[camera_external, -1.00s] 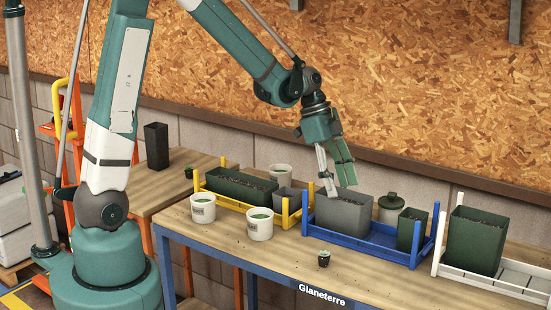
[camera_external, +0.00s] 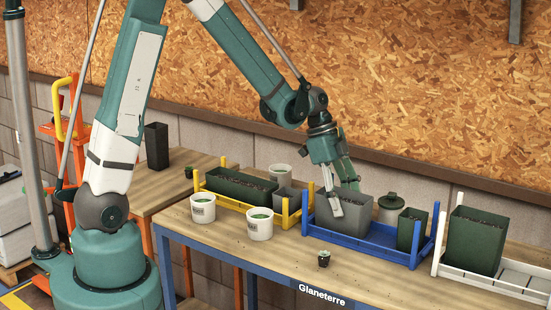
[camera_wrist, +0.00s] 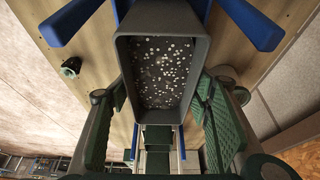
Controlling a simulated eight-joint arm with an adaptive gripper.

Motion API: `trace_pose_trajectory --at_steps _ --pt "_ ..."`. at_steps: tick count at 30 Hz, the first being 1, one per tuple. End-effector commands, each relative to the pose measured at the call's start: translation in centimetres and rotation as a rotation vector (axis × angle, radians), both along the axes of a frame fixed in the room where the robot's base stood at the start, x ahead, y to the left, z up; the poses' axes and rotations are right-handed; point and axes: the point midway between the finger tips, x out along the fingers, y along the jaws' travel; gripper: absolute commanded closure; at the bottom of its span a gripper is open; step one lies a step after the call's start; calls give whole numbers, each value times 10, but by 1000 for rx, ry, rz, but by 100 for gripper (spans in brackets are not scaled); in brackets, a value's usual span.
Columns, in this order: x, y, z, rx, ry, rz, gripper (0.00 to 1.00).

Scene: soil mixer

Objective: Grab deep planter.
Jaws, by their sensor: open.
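A deep grey planter (camera_external: 352,212) with dark, white-flecked soil stands upright in the blue tray (camera_external: 372,246). It fills the middle of the wrist view (camera_wrist: 162,75). My gripper (camera_external: 343,196) is open and lowered over it, with one finger on each side of its walls. In the wrist view the green finger pads (camera_wrist: 160,108) flank the planter, and I cannot tell whether they touch it. Another deep planter, dark green (camera_external: 475,241), stands in the white tray (camera_external: 515,280) to the right.
A smaller green pot (camera_external: 411,230) shares the blue tray. A lidded pot (camera_external: 391,208) stands behind it. The yellow tray (camera_external: 240,207) with a long green planter (camera_external: 240,186) is left. Blue tray posts rise close by.

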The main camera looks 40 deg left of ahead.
Motion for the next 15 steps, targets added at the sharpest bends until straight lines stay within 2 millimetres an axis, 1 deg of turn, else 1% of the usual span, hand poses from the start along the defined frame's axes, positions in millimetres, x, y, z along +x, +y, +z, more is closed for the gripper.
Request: trace_pose_trajectory --at_steps 5,15 --pt "0 -2 -6 0 0 0 50" --pt "1 -14 -36 0 0 0 50"
